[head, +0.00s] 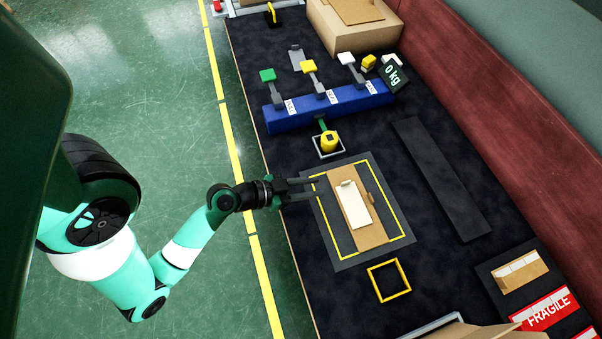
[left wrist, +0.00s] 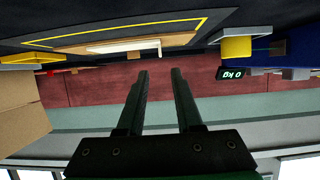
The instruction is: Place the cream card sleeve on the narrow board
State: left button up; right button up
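A cream, flat card sleeve (head: 353,205) lies on a brown cardboard piece (head: 371,237) on the dark, yellow-outlined mat (head: 346,262). It also shows edge-on in the left wrist view (left wrist: 120,47). A long, narrow dark board (head: 440,178) lies bare to the right of the mat; I take it as the narrow board. My left gripper (head: 316,187) is at the mat's left edge, left of the cardboard and apart from the sleeve. Its fingers are spread and empty in the left wrist view (left wrist: 159,72). My right gripper is not in view.
A blue block with levers (head: 330,107) and a yellow cylinder in a square frame (head: 329,141) stand behind the mat. A yellow square frame (head: 389,281) lies in front. A tray with a tan packet (head: 519,272) is front right. A red wall (head: 500,85) borders the right.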

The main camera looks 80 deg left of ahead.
pick_arm(q)
jog(key=shift+p+v, duration=0.4)
jog(key=shift+v, duration=1.25)
jog(key=shift+w+a+r, duration=0.15)
jog(key=shift+w, duration=0.05)
jog(key=w+r+m+t, duration=0.2)
jog(key=w+r+t, duration=0.1)
jog(key=w+r, duration=0.8)
jog(key=w+r+m+t, duration=0.25)
jog(key=w+r, duration=0.45)
jog(key=r, duration=0.8)
jog(key=s+d+r+n+t+h, duration=0.1)
jog(key=d+r+t, duration=0.1)
jog(key=r, duration=0.8)
jog(key=s+d+r+t+h, duration=0.1)
jog(key=d+r, duration=0.4)
jog(key=r, duration=0.6)
jog(key=s+d+r+n+t+h, duration=0.1)
jog(key=d+r+t, duration=0.3)
jog(key=r, duration=0.6)
jog(key=shift+s+r+n+t, duration=0.35)
jog(key=shift+s+r+t, duration=0.05)
jog(key=shift+s+t, duration=0.4)
jog(key=shift+d, duration=0.1)
